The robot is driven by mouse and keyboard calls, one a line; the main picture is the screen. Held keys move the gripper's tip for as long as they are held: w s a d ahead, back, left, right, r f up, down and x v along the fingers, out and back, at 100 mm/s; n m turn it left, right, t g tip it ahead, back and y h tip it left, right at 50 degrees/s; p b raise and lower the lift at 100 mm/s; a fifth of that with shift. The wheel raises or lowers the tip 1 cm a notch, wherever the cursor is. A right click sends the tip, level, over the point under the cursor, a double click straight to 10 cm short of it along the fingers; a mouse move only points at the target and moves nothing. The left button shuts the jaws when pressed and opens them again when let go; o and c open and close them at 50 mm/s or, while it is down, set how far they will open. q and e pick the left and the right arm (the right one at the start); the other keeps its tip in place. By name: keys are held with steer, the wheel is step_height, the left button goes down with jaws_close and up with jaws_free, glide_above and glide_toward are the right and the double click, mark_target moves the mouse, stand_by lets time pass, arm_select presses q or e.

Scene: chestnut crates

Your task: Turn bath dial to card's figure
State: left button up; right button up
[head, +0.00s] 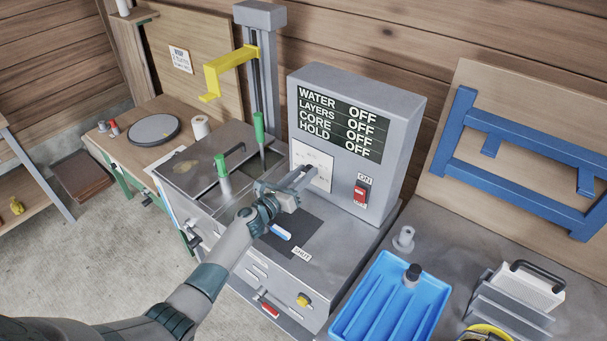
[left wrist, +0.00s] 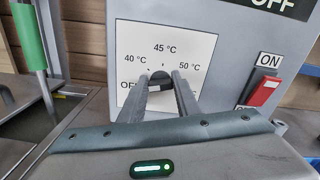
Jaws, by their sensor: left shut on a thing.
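The bath dial (left wrist: 160,77) is a dark knob on a white scale plate (left wrist: 192,48) marked OFF, 40 °C, 45 °C and 50 °C. The plate also shows on the grey control box (head: 353,95) in the head view. My left gripper (head: 304,176) reaches the plate and is shut on the dial; its two fingers (left wrist: 161,83) flank the knob in the left wrist view. The fingers cover part of the scale, and I cannot tell where the dial points. A white card (head: 181,59) hangs on the back board; its writing is too small to read. My right gripper is out of view.
The box display (head: 338,122) reads OFF for water, layers, core and hold. A red switch (head: 361,192) sits right of the plate. Green-handled rods (head: 223,177) stand left of my gripper. A blue tray (head: 390,300) lies at the front right.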

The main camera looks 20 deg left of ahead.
arm_select(q)
steer(key=shift+m, duration=0.3)
steer(key=shift+f+m+b, duration=0.1)
steer(key=shift+m+b, duration=0.5)
steer(key=shift+m, duration=0.2)
steer(key=shift+s+d+f+m+b, duration=0.1)
steer(key=shift+m+b, duration=1.3)
steer(key=shift+m, duration=1.75)
steer(key=shift+d+f+m+b, duration=0.15)
steer(key=shift+m+b, duration=1.3)
steer(key=shift+m, duration=1.65)
steer(key=shift+s+d+m+b, duration=0.1)
steer(key=shift+m+b, duration=1.3)
steer(key=shift+m, duration=1.75)
steer(key=o, duration=1)
steer(key=shift+o, duration=0.2)
